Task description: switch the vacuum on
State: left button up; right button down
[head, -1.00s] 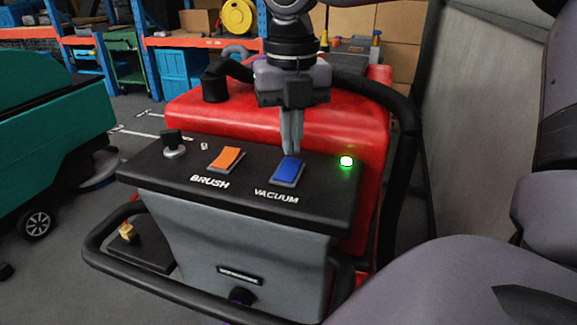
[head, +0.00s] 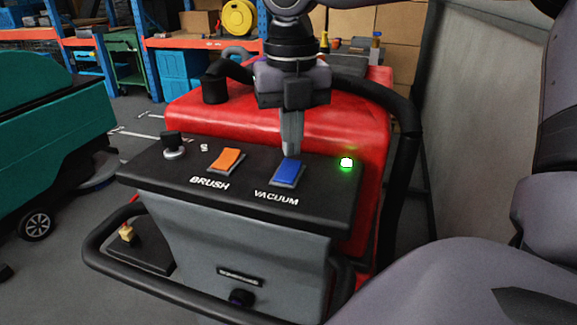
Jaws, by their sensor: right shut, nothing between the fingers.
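The blue vacuum rocker switch (head: 287,173) sits on the black control panel (head: 320,205) of the red scrubber (head: 345,125), with the label VACUUM in front of it. My right gripper (head: 291,153) points down with its fingers shut and empty. Its fingertips are at the far edge of the blue switch; I cannot tell whether they touch it. The orange brush switch (head: 226,160) is to the left, above the label BRUSH. A green lamp (head: 347,163) glows to the right of the blue switch. My left gripper is not in view.
A black key knob (head: 172,143) stands at the panel's left end. A black handlebar (head: 165,290) curves around the front. A black hose (head: 400,130) runs down the right side. A teal machine (head: 50,130) stands at the left, with shelves behind.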

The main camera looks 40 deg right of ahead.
aim_at(292, 163)
jog(key=shift+f+b, duration=0.95)
jog(key=shift+f, duration=0.1)
dwell(0.9)
jog(key=shift+r+p, duration=2.55)
jog(key=shift+r, duration=1.05)
jog(key=shift+f, duration=0.15)
